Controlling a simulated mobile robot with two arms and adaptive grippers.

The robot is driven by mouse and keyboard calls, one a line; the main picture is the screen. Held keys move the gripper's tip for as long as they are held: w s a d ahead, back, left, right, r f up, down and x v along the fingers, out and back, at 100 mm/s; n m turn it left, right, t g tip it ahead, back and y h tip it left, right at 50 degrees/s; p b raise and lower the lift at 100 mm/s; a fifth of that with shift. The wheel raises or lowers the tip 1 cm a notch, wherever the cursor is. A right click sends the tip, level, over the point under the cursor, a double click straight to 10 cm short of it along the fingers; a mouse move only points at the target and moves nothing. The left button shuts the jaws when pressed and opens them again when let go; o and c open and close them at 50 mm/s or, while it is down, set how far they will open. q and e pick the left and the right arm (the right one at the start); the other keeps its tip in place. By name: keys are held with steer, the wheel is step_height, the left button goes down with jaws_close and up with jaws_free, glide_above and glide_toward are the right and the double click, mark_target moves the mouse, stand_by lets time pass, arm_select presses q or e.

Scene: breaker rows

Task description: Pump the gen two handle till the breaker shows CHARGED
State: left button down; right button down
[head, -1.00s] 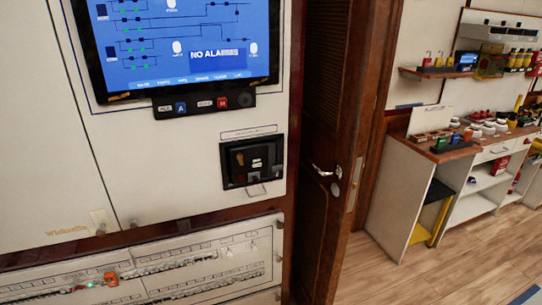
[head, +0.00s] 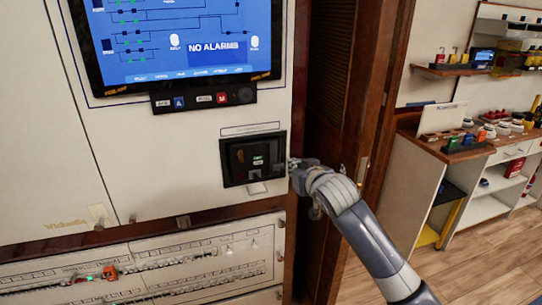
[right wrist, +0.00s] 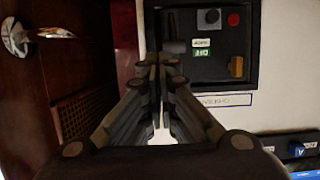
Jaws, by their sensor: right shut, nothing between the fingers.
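The breaker (head: 253,158) is a black framed unit set in the pale panel under the screen. Its face has small white and green labels, too small to read in the head view. A pale tab (head: 256,188) shows at its lower edge. My right gripper (head: 294,164) is just right of the breaker frame, its fingers shut and empty. My left gripper is out of view.
A screen (head: 185,40) reading NO ALARMS is above the breaker. A lower breaker row (head: 150,270) runs below. A dark wooden door (head: 325,90) stands close on the right, behind my right arm. A workbench (head: 470,150) with small items is farther right.

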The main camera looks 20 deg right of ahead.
step_height(320, 180, up, 6)
steer(key=a+t, duration=0.1)
steer(key=shift+s+a+y, duration=0.25)
steer(key=shift+s+y, duration=0.05)
steer(key=shift+r, duration=0.1)
steer(key=p, duration=0.3)
glide_above(281, 167)
steer(key=w, duration=0.2)
steer(key=shift+w+a+f, duration=0.1)
steer(key=shift+w+f, duration=0.1)
steer(key=shift+f, duration=1)
steer(key=shift+s+f+p, duration=0.3)
steer(key=shift+s+f, duration=0.05)
steer(key=shift+f, duration=0.25)
steer(key=shift+s+f+p, duration=0.25)
steer(key=shift+s+f, duration=0.1)
steer(key=shift+f, duration=0.2)
steer(key=shift+s+f, duration=0.5)
steer(key=shift+f, duration=0.15)
